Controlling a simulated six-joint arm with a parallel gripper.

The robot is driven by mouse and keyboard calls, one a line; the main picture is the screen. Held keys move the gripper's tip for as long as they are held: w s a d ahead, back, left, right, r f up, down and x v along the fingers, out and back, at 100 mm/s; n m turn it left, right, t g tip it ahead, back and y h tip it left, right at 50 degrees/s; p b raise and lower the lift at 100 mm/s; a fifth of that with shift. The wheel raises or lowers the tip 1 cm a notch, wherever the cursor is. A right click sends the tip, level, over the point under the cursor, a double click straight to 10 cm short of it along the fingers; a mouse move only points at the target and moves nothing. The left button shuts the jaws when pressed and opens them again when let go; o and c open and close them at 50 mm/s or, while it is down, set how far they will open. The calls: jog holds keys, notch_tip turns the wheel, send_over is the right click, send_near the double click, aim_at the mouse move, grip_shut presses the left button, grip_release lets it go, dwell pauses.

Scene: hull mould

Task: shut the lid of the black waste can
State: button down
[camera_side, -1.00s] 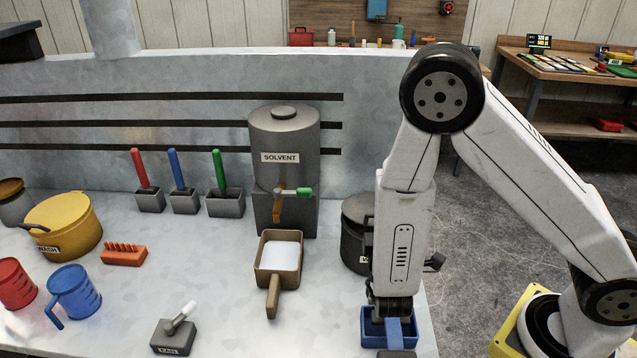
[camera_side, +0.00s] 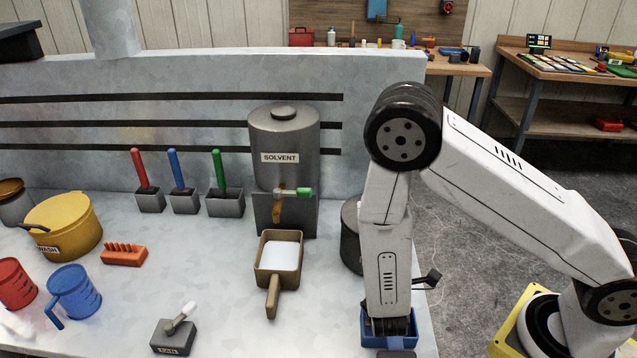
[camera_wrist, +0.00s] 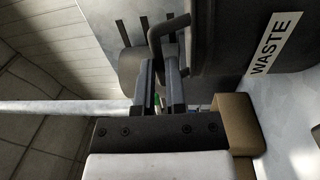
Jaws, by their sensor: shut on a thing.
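The black waste can (camera_side: 350,235) stands on the counter right of the solvent tank, mostly hidden behind my arm in the side view. In the wrist view its dark wall (camera_wrist: 225,40) and WASTE label are close, with a dark handle loop (camera_wrist: 157,38) beside them. My gripper (camera_wrist: 158,75) has its fingers around the lower end of this loop and looks shut on it. I cannot tell how far the lid stands open.
The solvent tank (camera_side: 285,150) and a brown scoop (camera_side: 265,270) with white contents stand left of my arm. A blue tray (camera_side: 372,335) is at the counter's right edge.

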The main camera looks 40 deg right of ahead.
jog(key=shift+f, duration=0.35)
jog(key=c, duration=0.7)
grip_release()
jog(key=shift+r, duration=0.1)
jog(key=shift+v, duration=3.95)
jog(key=shift+r, duration=0.1)
